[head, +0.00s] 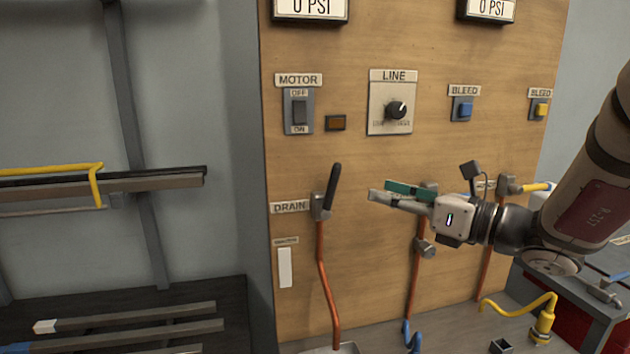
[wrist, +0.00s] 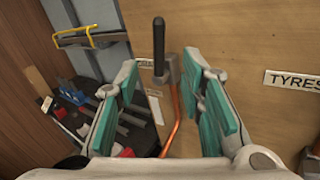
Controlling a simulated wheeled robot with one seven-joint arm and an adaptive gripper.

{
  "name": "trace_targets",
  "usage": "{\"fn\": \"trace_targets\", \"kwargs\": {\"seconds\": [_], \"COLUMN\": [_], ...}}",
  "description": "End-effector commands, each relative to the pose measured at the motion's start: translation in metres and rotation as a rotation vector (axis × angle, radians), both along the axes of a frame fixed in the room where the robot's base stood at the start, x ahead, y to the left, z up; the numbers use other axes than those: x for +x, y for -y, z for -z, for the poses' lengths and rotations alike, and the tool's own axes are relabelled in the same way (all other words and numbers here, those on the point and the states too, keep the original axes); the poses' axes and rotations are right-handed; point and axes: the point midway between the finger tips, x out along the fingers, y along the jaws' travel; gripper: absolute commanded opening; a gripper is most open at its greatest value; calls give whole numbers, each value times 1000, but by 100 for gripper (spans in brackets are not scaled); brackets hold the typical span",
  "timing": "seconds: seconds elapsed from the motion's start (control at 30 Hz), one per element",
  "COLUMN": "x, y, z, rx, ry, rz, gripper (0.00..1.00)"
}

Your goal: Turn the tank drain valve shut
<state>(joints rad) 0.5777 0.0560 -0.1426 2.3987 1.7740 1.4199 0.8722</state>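The drain valve (head: 321,206) is on the wooden panel, just right of the DRAIN label (head: 290,207). Its black handle (head: 333,187) points up, leaning slightly right in the head view. A copper pipe (head: 325,280) runs down from it. In the wrist view the handle (wrist: 159,50) stands upright between the two finger pads, farther off than the fingers. My gripper (head: 378,191) is open and empty, to the right of the handle in the head view and apart from it. In the wrist view my gripper (wrist: 162,72) shows both teal pads spread wide.
Above are the MOTOR switch (head: 299,112), LINE knob (head: 396,110) and blue BLEED button (head: 462,109). Another valve (head: 428,188) is partly hidden behind my gripper. A yellow-handled valve (head: 536,187) is at right. A rack (head: 130,184) stands at left.

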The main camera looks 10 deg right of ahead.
Motion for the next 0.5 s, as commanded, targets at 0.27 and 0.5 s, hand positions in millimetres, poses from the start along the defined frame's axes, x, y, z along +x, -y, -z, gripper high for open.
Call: {"fn": "trace_targets", "kwargs": {"seconds": [0.27,0.5], "x": [43,79], "y": [-32,-57], "z": [1,0], "rx": [-2,-4], "ry": [-2,-1], "rz": [-8,-7], "gripper": [36,36]}}
